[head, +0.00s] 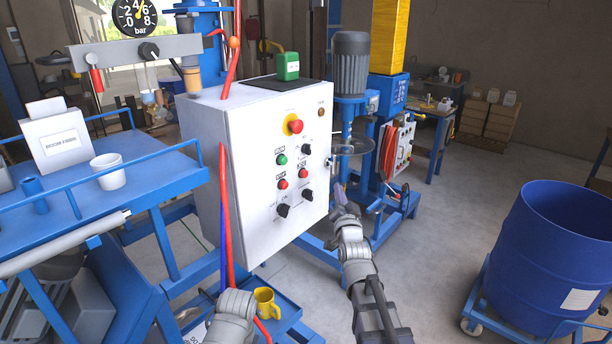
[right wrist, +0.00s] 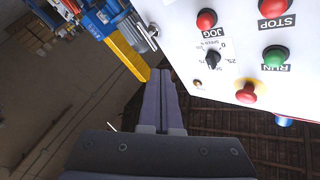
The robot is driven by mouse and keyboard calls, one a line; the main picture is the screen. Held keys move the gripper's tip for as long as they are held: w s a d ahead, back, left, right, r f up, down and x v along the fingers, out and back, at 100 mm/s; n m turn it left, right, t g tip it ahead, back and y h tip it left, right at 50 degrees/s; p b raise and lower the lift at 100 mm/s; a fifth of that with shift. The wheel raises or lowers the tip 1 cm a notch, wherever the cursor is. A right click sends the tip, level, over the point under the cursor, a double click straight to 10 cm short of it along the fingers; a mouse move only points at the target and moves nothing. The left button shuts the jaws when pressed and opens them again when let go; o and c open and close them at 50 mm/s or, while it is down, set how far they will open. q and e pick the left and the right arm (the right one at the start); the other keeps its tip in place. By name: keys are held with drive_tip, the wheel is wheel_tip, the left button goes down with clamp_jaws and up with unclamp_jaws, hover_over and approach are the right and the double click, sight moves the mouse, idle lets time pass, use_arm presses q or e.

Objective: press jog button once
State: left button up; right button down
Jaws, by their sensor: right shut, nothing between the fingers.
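The white control box (head: 240,190) stands at the centre-left of the head view. Its jog button (head: 303,173) is red and sits on the right part of the front panel, below a black knob. In the right wrist view the jog button (right wrist: 206,19) appears upside down at the top, with its JOG label. My right gripper (head: 339,190) is just right of the panel's edge, apart from the button. In the right wrist view its fingers (right wrist: 162,78) are together and empty, pointing left of the panel. My left gripper is not seen; only part of that arm shows at the bottom.
Near the jog button are a green run button (head: 282,159), a red stop button (head: 282,184) and a red emergency stop (head: 295,126). The mixer motor (head: 351,62) stands behind. A blue drum (head: 550,255) is at right. A yellow mug (head: 265,303) sits below the box.

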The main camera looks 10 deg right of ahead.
drive_tip(key=w+a, duration=0.5)
drive_tip(key=w, duration=0.2)
drive_tip(key=shift+a, duration=0.2)
idle(2.3)
drive_tip(key=shift+w+a, duration=0.3)
drive_tip(key=shift+w+a, duration=0.3)
drive_tip(key=shift+w, duration=0.15)
idle(0.8)
drive_tip(key=shift+s, duration=0.1)
idle(0.3)
drive_tip(key=shift+s+d, duration=0.55)
drive_tip(key=shift+s, duration=0.15)
drive_tip(key=shift+s+d, duration=0.8)
drive_tip(key=shift+s, duration=0.2)
drive_tip(key=shift+s+d, duration=0.75)
drive_tip(key=shift+s, duration=0.2)
